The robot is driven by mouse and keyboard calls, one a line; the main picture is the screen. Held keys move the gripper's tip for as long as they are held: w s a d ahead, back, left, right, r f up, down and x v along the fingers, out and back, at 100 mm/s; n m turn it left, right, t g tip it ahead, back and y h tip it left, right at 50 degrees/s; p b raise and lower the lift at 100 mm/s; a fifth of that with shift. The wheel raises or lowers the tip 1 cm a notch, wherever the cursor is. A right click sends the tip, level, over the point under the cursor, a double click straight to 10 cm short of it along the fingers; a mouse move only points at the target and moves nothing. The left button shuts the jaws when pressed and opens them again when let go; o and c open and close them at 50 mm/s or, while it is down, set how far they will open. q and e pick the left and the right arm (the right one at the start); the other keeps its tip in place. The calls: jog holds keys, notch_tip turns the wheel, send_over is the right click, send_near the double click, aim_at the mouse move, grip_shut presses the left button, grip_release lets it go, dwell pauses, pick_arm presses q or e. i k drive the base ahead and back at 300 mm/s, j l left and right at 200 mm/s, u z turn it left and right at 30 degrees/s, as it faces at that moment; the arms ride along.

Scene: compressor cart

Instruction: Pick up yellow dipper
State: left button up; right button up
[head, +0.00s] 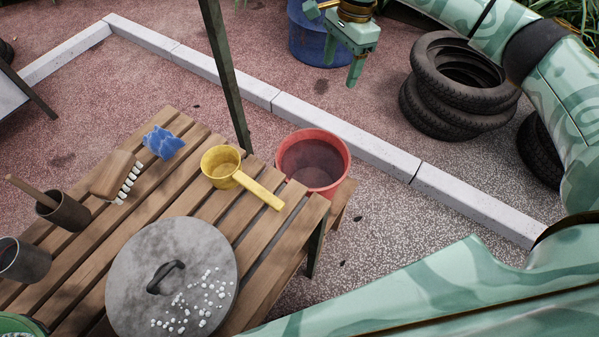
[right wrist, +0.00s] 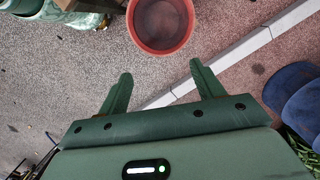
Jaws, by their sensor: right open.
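The yellow dipper (head: 222,168) lies on the slatted wooden table in the head view, its round cup near the table's back edge. My right gripper (head: 342,68) is up at the top of the head view, beyond the table and well apart from the dipper. In the right wrist view its two fingers (right wrist: 158,85) are spread with nothing between them. The dipper does not show in the right wrist view. My left gripper is not in view.
A red bucket (head: 313,160) stands right beside the table; it also shows in the right wrist view (right wrist: 160,24). A round grey lid (head: 150,250) with white pebbles, a brush (head: 115,178), a blue crumpled item (head: 163,142) and dark cups share the wooden table (head: 285,232). Tyres (head: 458,85) are stacked at right.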

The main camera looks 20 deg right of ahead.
aim_at(222, 163)
jog(key=k+u, duration=0.35)
jog(key=u, duration=0.15)
jog(key=k+j+u, duration=0.15)
jog(key=k+u, duration=0.35)
jog(key=i, duration=0.1)
